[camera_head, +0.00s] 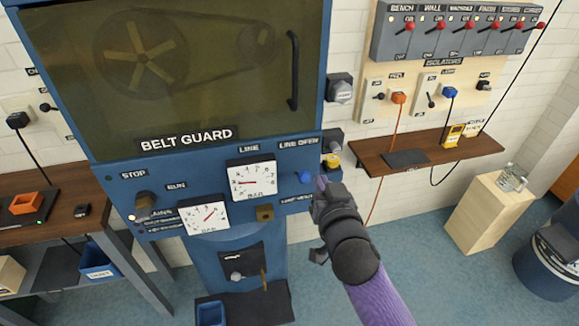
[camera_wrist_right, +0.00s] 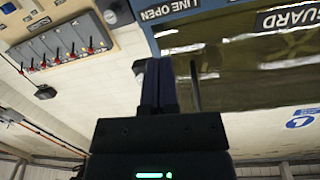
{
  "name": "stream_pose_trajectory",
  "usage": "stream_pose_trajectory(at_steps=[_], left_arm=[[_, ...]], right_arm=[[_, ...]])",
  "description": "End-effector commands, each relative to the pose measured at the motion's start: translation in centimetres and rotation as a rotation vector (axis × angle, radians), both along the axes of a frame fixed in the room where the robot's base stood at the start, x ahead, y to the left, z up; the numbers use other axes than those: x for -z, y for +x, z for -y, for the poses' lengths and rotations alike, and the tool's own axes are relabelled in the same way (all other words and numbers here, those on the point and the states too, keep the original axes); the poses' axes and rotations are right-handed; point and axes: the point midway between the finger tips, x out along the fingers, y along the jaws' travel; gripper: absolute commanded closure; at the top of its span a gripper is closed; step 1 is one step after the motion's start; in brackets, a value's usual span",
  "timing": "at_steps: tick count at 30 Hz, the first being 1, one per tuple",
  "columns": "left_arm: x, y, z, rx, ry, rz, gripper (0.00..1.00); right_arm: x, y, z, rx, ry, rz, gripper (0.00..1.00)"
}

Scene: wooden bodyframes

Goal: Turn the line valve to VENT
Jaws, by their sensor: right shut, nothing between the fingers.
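The blue machine panel carries a blue knob (camera_head: 304,177) below the label LINE OPEN (camera_head: 298,144). A second label (camera_head: 296,199) under the knob seems to read LINE VENT. My right gripper (camera_head: 321,184) is just right of the knob, at the panel's right edge; I cannot tell whether it touches the knob. In the right wrist view its dark blue fingers (camera_wrist_right: 159,84) are together with nothing between them. The LINE OPEN label (camera_wrist_right: 170,12) shows at the top there; the knob is not visible. My left gripper is not in view.
A yellow-topped button (camera_head: 331,161) sits close above my right gripper. Gauges (camera_head: 252,178) are left of the knob. The belt guard (camera_head: 185,75) is above, with a vertical handle (camera_head: 293,70). A brown shelf (camera_head: 425,151) is on the wall to the right.

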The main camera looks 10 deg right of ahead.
Motion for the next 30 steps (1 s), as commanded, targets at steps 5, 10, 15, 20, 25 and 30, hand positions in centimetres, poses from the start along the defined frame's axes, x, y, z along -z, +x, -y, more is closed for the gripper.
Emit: stream_pose_trajectory(at_steps=[5,10,15,20,25,30], left_arm=[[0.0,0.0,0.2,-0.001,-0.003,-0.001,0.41],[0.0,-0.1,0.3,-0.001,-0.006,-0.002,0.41],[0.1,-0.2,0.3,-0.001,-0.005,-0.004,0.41],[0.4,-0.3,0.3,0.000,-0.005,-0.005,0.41],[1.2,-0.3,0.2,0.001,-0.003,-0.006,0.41],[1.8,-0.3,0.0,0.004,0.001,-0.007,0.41]], right_arm=[[-0.9,0.0,0.0,0.003,0.008,0.023,1.00],[-0.8,0.1,0.0,0.002,0.007,0.021,1.00],[-0.7,1.6,0.1,0.002,0.005,0.022,1.00],[-0.4,5.0,0.2,0.002,0.004,0.022,1.00],[0.0,8.8,0.3,0.002,0.005,0.022,1.00],[2.0,9.3,0.0,0.002,0.007,0.016,1.00]])
